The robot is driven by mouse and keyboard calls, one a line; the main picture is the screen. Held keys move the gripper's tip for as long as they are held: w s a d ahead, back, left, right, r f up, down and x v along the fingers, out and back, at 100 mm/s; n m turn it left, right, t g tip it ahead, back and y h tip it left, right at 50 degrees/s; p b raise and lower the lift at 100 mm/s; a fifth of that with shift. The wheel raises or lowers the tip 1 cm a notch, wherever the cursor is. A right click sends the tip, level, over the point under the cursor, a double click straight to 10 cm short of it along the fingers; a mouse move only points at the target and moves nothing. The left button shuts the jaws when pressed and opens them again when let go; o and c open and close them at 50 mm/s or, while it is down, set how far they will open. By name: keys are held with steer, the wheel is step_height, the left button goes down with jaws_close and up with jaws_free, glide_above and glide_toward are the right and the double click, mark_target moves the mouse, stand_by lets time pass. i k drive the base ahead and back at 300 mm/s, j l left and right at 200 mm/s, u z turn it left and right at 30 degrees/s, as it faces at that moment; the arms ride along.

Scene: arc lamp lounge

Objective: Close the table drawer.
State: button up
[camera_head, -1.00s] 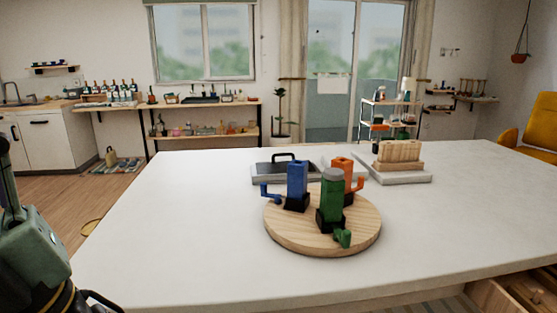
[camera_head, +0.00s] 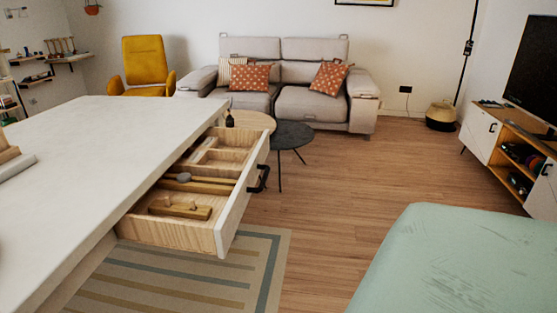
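The table drawer (camera_head: 240,205) is pulled out from the right side of the white table (camera_head: 85,155). It has a white front with a black handle (camera_head: 260,179) and a light wooden inside split into compartments. Wooden utensils (camera_head: 180,208) and a grey-headed tool (camera_head: 184,177) lie in it. My gripper is not in view now. A pale green surface (camera_head: 460,265) fills the lower right corner; I cannot tell whether it is part of me.
Wooden floor (camera_head: 335,190) lies open to the right of the drawer, and a striped rug (camera_head: 190,275) lies below it. Two small round tables, one dark (camera_head: 292,135), stand beyond it, before a grey sofa (camera_head: 285,90). A TV cabinet (camera_head: 500,140) stands at the right.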

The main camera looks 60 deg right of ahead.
mark_target(225, 165)
steer(key=z, duration=1.35)
steer(key=l+u, duration=0.2)
steer(key=l, duration=0.2)
steer(key=k+l+u, duration=0.2)
steer(key=l, duration=0.2)
